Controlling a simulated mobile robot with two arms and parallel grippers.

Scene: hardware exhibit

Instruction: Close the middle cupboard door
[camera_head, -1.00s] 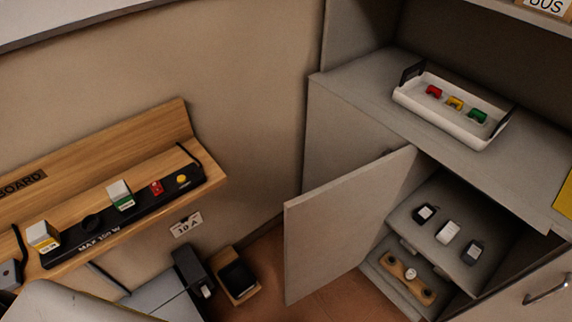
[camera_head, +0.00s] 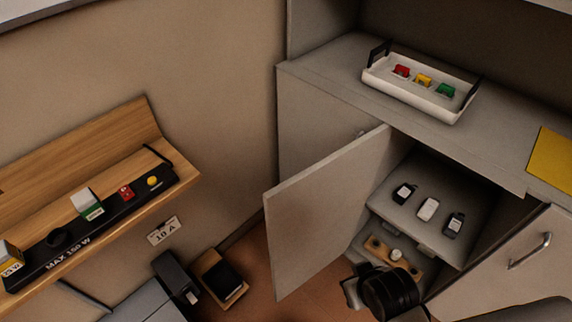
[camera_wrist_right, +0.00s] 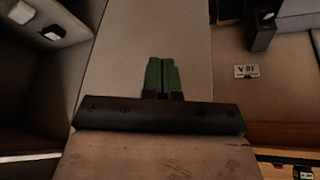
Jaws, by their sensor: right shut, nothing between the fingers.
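The middle cupboard door (camera_head: 325,210) is a plain grey panel standing open, swung out from the cabinet front. It also shows in the right wrist view (camera_wrist_right: 150,35) as a pale panel beyond my fingers. My right gripper (camera_wrist_right: 162,62) has green fingers, shut together and empty, in front of this panel; I cannot tell whether they touch it. In the head view, my dark right wrist is low in front of the open compartment, and its fingertips are hard to make out. My left gripper is not in view.
The open compartment holds a shelf (camera_head: 412,220) with several small items and a wooden holder (camera_head: 405,262) below. A closed door with a metal handle (camera_head: 530,252) is at right. A white tray (camera_head: 420,92) sits on the countertop. A wooden wall shelf (camera_head: 100,140) is at left.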

